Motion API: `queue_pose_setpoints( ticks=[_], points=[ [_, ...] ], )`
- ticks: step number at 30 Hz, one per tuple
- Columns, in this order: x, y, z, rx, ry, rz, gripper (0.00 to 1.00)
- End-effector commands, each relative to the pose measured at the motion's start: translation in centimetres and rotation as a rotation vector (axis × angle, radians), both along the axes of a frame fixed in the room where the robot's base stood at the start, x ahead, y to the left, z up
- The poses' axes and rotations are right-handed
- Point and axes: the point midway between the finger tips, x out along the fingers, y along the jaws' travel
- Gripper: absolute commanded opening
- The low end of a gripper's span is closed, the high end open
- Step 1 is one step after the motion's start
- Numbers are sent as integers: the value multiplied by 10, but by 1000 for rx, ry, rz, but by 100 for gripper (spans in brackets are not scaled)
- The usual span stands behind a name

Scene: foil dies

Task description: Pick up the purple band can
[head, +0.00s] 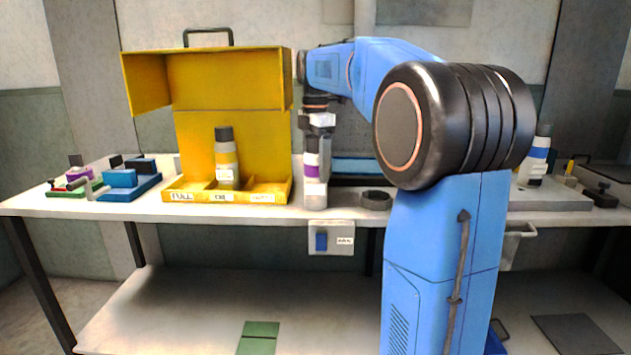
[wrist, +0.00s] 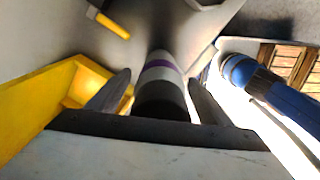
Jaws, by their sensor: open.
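The purple band can (head: 314,178) stands upright on the bench, just right of the yellow case. It is white with a purple band and a dark top. In the wrist view the can (wrist: 160,75) lies between the two fingers, its dark top nearest the camera. My gripper (head: 317,126) points down over the can, and its fingers sit around the can's upper part. In the wrist view my gripper (wrist: 157,95) is open, with one finger on each side of the can. I cannot tell whether either finger touches it.
The open yellow case (head: 280,190) stands close on the left, with a yellow band can (head: 226,165) in its tray. A dark ring (head: 376,200) lies right of the can. A blue band can (head: 536,160) stands at far right. Blue and green blocks sit at left.

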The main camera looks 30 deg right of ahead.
Motion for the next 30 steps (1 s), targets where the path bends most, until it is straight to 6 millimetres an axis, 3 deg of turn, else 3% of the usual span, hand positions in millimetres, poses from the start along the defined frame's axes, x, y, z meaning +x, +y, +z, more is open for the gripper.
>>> queue_pose_setpoints(
  ticks=[2, 8, 11, 20, 30],
  points=[
    [0, 0, 0, 0, 0, 0, 73],
    [0, 0, 0, 0, 0, 0, 30],
    [0, 0, 0, 0, 0, 0, 22],
    [0, 0, 9, 0, -1, 0, 22],
    [1, 0, 67, 0, -3, 0, 22]
  ],
)
